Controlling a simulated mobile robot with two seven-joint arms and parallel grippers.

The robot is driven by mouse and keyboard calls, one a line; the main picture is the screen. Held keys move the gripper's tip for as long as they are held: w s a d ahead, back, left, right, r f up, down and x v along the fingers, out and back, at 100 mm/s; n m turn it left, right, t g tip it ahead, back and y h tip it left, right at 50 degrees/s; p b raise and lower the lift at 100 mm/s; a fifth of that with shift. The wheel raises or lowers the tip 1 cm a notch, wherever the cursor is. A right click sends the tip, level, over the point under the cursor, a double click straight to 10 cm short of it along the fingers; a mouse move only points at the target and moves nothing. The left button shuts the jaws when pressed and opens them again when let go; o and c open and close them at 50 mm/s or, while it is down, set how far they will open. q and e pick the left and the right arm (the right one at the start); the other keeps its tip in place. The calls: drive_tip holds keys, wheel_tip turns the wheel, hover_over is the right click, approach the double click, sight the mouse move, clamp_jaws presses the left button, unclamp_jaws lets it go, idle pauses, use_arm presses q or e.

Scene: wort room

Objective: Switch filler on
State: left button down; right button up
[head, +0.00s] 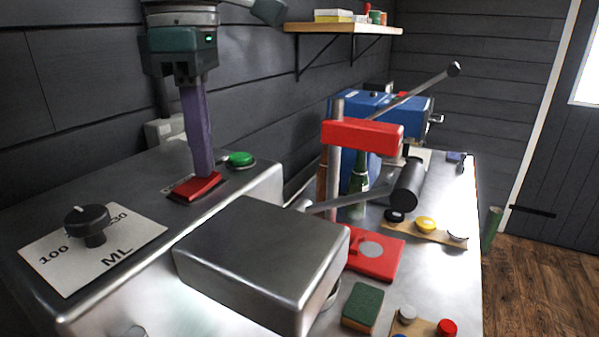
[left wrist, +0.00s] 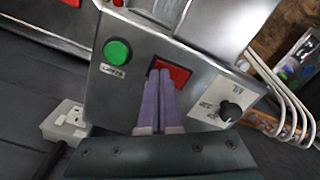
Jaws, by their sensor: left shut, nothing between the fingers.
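The filler (head: 262,240) is a steel housing at the left front of the bench. On its top sit a red switch (head: 196,188), a green round button (head: 240,159) and a black dial (head: 88,225) on a white ML scale plate. My left gripper (head: 204,174) points down with its purple fingers shut and empty. Its fingertips are right at the red switch and hide part of it; I cannot tell whether they press it. The left wrist view shows the shut fingers (left wrist: 160,78) over the red switch (left wrist: 175,73), between the green button (left wrist: 117,52) and the dial (left wrist: 230,111). My right gripper is not in view.
A red bench capper (head: 362,135) with a long lever stands behind the filler, with bottles and a blue machine (head: 370,110) beyond. A sponge (head: 363,306) and caps lie at the bench's right front. A wall shelf (head: 340,28) hangs above.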

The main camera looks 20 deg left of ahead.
use_arm(q)
drive_tip(key=shift+f, duration=0.25)
drive_tip(key=shift+r, duration=0.1)
drive_tip(key=shift+r+p, duration=2.5)
drive_tip(key=shift+r, duration=1.05)
drive_tip(key=shift+f, duration=0.1)
drive_tip(key=shift+s, duration=0.1)
